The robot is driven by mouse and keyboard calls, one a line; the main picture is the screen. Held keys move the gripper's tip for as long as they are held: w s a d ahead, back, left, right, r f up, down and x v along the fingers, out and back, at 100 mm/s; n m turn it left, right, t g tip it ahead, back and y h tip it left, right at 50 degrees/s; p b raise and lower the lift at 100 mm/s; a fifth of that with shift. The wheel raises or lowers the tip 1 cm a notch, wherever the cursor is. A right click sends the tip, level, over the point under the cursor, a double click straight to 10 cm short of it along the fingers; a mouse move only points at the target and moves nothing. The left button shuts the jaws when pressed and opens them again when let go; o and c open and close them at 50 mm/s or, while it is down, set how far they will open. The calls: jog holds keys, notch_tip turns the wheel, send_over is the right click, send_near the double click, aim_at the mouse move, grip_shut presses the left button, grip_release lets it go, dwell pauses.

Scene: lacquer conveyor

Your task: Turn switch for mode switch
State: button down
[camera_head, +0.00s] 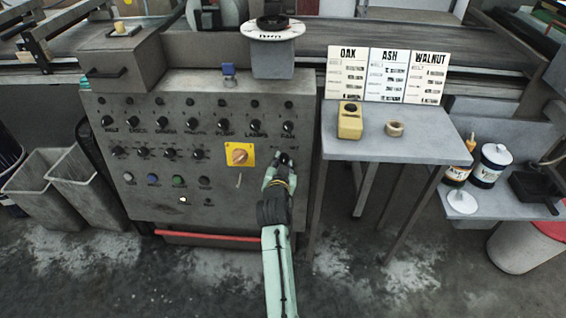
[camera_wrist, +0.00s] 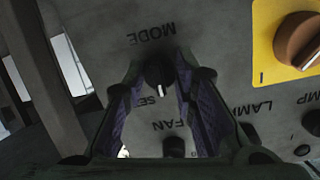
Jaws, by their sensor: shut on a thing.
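The mode switch (camera_wrist: 158,76) is a small black knob with a white pointer line, on the grey panel beside the upside-down word MODE in the wrist view. The white line points down in that picture, toward the lettering that begins "SE". My gripper (camera_wrist: 161,82) has its two purple-padded fingers on either side of the knob and is shut on it. In the head view my gripper (camera_head: 283,165) reaches the right part of the control panel (camera_head: 110,195) and largely covers the switch.
A yellow plate with an orange rotary switch (camera_head: 240,154) sits just left of my gripper. Rows of black knobs (camera_head: 190,122) and several buttons (camera_head: 178,181) fill the panel's left. A grey side table (camera_head: 420,130) with a yellow block (camera_head: 350,124) stands to the right.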

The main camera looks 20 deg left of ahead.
jog(key=n, duration=0.6)
jog(key=shift+t+h+p, duration=0.3)
jog(key=shift+h, duration=0.1)
dwell(0.3)
jog(key=c, duration=1.3)
grip_release()
jog(key=v, duration=1.2)
